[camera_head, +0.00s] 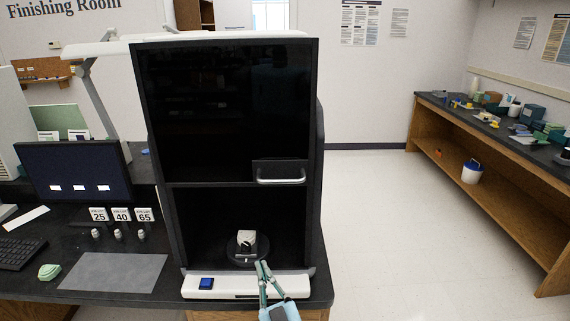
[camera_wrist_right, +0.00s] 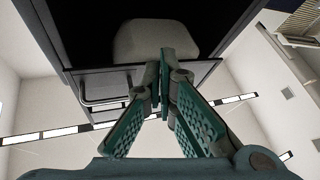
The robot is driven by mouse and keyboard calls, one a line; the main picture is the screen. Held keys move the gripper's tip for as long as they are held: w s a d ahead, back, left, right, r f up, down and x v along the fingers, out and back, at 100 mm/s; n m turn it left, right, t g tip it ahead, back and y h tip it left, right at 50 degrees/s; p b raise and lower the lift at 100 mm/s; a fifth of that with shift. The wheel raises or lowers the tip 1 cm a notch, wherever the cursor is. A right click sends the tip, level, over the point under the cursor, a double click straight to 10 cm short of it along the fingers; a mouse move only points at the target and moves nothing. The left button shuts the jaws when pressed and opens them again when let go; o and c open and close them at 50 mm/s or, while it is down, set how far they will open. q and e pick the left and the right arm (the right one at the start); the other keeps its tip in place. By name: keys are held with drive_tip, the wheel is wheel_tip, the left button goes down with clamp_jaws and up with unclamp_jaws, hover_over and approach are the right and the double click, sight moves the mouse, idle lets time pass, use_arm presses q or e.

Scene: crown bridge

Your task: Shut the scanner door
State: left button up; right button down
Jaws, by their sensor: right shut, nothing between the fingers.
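The scanner (camera_head: 312,130) is a tall black cabinet on the bench. Its dark door (camera_head: 225,110) covers the upper part, with a silver handle (camera_head: 281,180) at its lower right. Below the door, the front is open and shows a pale block-shaped piece (camera_head: 247,238) on a round dark turntable (camera_head: 236,256). My right gripper (camera_head: 262,268) is in front of the opening, below the handle, its fingers together and empty. In the right wrist view the fingertips (camera_wrist_right: 165,55) meet, and the door handle (camera_wrist_right: 85,98) shows left of them, apart. My left gripper is not in view.
A monitor (camera_head: 75,170), keyboard (camera_head: 20,252), grey mat (camera_head: 115,272) and numbered cards (camera_head: 121,214) are left on the bench. Open floor (camera_head: 380,230) lies right, before a cluttered side bench (camera_head: 500,125).

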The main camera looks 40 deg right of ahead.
sight(282, 182)
drive_tip(key=s+d+r+m+h+p, duration=0.25)
drive_tip(key=r+m+h, duration=0.65)
drive_tip(key=r, duration=0.9)
drive_tip(key=shift+n+h, duration=0.9)
drive_tip(key=w+d+r, duration=0.1)
drive_tip(key=w+d, duration=0.1)
drive_tip(key=w+d+r+p, duration=0.1)
drive_tip(key=w+d+r, duration=0.1)
drive_tip(key=shift+w+d+r, duration=0.2)
drive_tip(key=shift+d, duration=0.2)
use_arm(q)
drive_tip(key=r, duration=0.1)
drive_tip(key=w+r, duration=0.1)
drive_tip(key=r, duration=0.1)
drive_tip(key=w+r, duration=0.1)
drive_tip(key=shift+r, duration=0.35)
use_arm(e)
drive_tip(key=shift+f, duration=0.3)
drive_tip(key=shift+f, duration=0.1)
